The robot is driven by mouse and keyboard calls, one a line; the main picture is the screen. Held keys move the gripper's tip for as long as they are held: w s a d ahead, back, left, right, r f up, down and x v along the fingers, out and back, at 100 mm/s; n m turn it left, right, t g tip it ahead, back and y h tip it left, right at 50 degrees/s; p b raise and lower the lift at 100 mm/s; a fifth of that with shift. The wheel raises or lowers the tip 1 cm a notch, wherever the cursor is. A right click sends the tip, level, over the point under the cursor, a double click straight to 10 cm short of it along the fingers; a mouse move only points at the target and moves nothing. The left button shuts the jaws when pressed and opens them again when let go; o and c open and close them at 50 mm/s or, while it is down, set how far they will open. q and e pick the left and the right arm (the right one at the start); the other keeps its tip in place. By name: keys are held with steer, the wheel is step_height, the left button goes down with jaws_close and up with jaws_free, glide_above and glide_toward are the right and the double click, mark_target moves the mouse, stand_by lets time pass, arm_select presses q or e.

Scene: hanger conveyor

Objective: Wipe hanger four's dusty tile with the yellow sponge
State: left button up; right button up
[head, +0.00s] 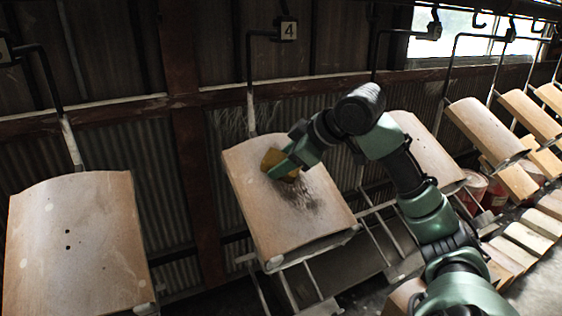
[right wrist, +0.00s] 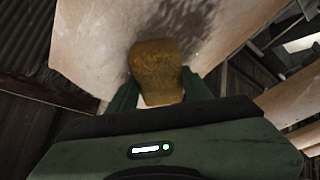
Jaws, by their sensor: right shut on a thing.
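Hanger four's tile (head: 262,218) hangs tilted in the middle of the head view, below the sign with the number 4 (head: 288,30). A dark dusty smudge (head: 312,198) covers its middle right part. My right gripper (head: 281,172) is shut on the yellow sponge (head: 272,158) and holds it at the upper middle of the tile, beside the smudge. In the right wrist view the sponge (right wrist: 158,75) sits between the fingers, over the tile (right wrist: 95,50). Whether it touches the tile is hard to tell. My left gripper is not in view.
Another tile (head: 85,240) with several small dark holes hangs at the left. More tiles (head: 425,148) hang in a row to the right, behind my right arm. Metal bars (head: 375,230) stand below. Red cans (head: 475,188) and stacked tiles are at the right.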

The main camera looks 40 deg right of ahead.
mark_target(291, 174)
steer(key=shift+s+a+f+b, duration=0.2)
steer(key=shift+s+f+b, duration=0.5)
steer(key=shift+s+a+f+b, duration=0.1)
steer(key=shift+s+a+b, duration=0.05)
steer(key=shift+s+b, duration=0.2)
steer(key=shift+s+a+f+b, duration=0.1)
steer(key=shift+s+b, duration=0.15)
steer(key=shift+s, duration=0.15)
